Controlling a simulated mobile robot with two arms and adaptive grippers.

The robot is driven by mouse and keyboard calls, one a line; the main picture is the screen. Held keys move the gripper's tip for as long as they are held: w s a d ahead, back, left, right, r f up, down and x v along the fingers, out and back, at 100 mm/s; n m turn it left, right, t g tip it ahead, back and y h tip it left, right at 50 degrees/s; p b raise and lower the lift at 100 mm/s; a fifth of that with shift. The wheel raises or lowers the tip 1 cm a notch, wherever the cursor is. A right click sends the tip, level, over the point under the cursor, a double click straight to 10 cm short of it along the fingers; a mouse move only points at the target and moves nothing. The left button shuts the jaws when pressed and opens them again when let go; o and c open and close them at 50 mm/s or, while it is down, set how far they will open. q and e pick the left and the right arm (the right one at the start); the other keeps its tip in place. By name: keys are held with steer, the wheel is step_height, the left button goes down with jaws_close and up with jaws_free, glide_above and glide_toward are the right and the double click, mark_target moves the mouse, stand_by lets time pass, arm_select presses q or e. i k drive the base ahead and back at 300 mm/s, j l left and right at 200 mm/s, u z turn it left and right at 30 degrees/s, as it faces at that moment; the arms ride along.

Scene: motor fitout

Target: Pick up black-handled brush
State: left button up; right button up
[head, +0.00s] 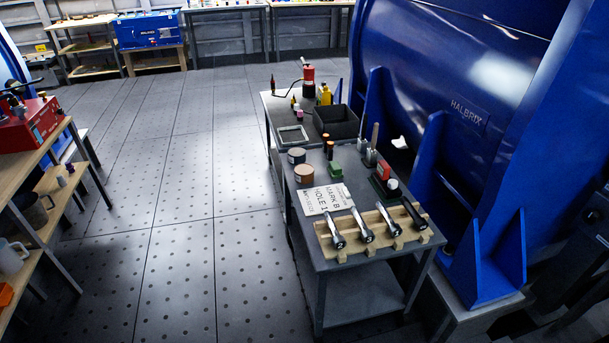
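A wooden rack (372,245) lies at the near end of a grey workbench (345,265). Several tools with shiny metal parts and dark ends rest across it. The rightmost one, a long black-handled tool (413,214), looks darkest, but I cannot tell whether it is the brush. Upright grey tools (374,138) stand farther back on the bench, too small to identify. Neither of my grippers is in view.
White lettered cards (325,199), tins (304,173), a green block (335,170) and a black bin (337,122) crowd the bench. A big blue machine (460,75) stands close on its right. The floor (180,200) to the left is open.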

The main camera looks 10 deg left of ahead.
mark_target(365, 115)
steer(key=i+j+z, duration=0.1)
steer(key=i+j, duration=0.35)
steer(key=i+j+z, duration=0.1)
steer(key=i+j, duration=0.35)
steer(key=j, duration=0.25)
